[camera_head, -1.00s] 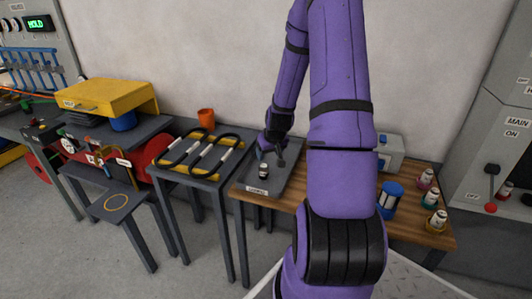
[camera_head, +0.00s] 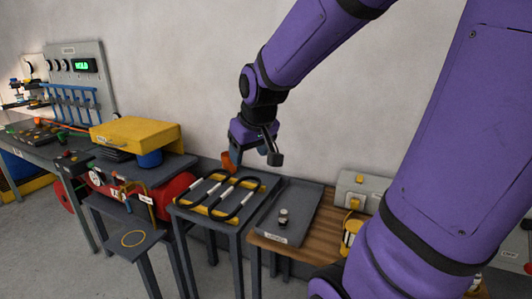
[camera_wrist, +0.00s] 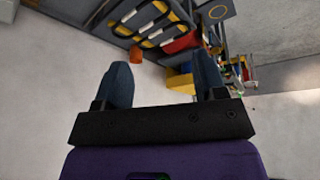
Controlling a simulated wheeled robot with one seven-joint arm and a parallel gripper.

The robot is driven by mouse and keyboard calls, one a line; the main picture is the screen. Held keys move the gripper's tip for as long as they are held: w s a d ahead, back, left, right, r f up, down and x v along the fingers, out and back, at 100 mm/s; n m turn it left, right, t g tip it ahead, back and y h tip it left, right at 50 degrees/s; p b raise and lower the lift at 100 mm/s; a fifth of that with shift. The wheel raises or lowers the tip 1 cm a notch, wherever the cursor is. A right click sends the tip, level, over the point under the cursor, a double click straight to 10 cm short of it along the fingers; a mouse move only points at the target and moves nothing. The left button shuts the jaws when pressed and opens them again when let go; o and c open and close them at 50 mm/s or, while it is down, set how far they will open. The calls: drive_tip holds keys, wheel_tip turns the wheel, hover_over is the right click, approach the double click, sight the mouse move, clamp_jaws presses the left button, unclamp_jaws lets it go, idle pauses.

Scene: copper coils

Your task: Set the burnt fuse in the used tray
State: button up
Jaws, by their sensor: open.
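The burnt fuse (camera_head: 283,217), small and dark with a pale band, stands upright inside the shallow grey tray (camera_head: 304,203) on the wooden table. The tray has a label on its front edge, too small to read. My gripper (camera_head: 256,155) is open and empty, raised behind and above the tray, up and to the left of the fuse and apart from it. In the wrist view its two fingers (camera_wrist: 163,70) are spread wide with nothing between them. The fuse cannot be made out there.
A rack with black-handled pieces (camera_head: 222,196) stands left of the tray. An orange cup (camera_head: 228,163) is behind the rack, near my gripper in the picture. A yellow-topped machine (camera_head: 137,131) is further left. A grey box (camera_head: 358,187) stands right of the tray.

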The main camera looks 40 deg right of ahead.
drive_tip(key=s+a+r, duration=0.3)
drive_tip(key=s, duration=0.4)
drive_tip(key=s+a+r+n+y, duration=0.1)
drive_tip(key=s+a+r, duration=0.2)
drive_tip(key=s, duration=0.4)
drive_tip(key=shift+a+r+t, duration=0.25)
drive_tip(key=shift+a+t, duration=0.05)
drive_tip(key=shift+a, duration=0.5)
drive_tip(key=shift+w, duration=0.1)
drive_tip(key=shift+c, duration=0.5)
